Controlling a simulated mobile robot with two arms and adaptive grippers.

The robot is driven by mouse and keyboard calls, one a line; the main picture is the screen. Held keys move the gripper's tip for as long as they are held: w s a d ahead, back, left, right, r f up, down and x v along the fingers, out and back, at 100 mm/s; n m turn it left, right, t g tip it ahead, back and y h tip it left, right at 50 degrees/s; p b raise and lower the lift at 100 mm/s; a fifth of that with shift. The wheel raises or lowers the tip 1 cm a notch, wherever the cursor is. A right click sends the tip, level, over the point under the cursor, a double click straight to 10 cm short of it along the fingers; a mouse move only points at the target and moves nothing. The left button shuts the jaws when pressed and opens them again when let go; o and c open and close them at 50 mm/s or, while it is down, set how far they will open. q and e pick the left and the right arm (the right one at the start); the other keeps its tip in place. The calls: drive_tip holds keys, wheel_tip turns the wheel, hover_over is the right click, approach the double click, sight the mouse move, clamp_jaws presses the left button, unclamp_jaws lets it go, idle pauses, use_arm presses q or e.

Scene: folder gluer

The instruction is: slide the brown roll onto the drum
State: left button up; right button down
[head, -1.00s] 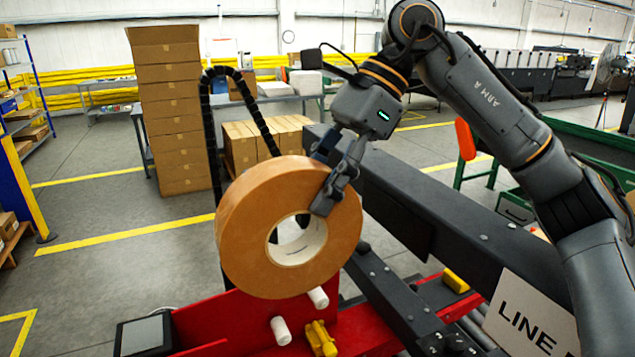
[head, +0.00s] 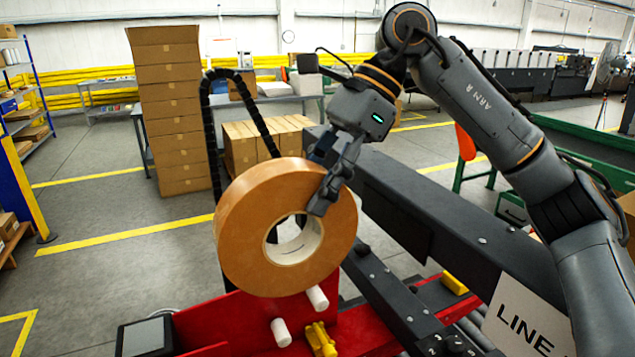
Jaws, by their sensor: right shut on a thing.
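The brown roll (head: 240,235) is a large tape roll with a pale core, held upright with its flat face toward me. My right gripper (head: 325,190) is shut on the roll's upper right part, with one finger across the front face; the other finger is mostly hidden behind the roll. Below the roll, two white pegs (head: 281,332) stick out from a red machine plate (head: 240,312). I cannot tell which part is the drum; it may be hidden behind the roll. My left gripper is not in view.
A dark beam (head: 440,215) runs diagonally behind the right arm. A yellow clamp (head: 320,340) sits below the pegs, and a dark screen (head: 145,337) is at lower left. A black cable chain (head: 208,130) arches behind the roll. Stacked cartons (head: 168,110) stand further back.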

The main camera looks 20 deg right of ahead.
drive_tip(key=shift+w+r+p, duration=0.2)
drive_tip(key=shift+w+p, duration=0.25)
drive_tip(key=shift+w, duration=0.3)
drive_tip(key=shift+w+f, duration=0.1)
drive_tip(key=shift+w, duration=0.15)
idle(0.4)
drive_tip(key=shift+w+p, duration=0.3)
drive_tip(key=shift+p, duration=0.15)
drive_tip(key=shift+w+a+p, duration=0.1)
drive_tip(key=shift+w+p, duration=1.05)
drive_tip(key=shift+w, duration=0.55)
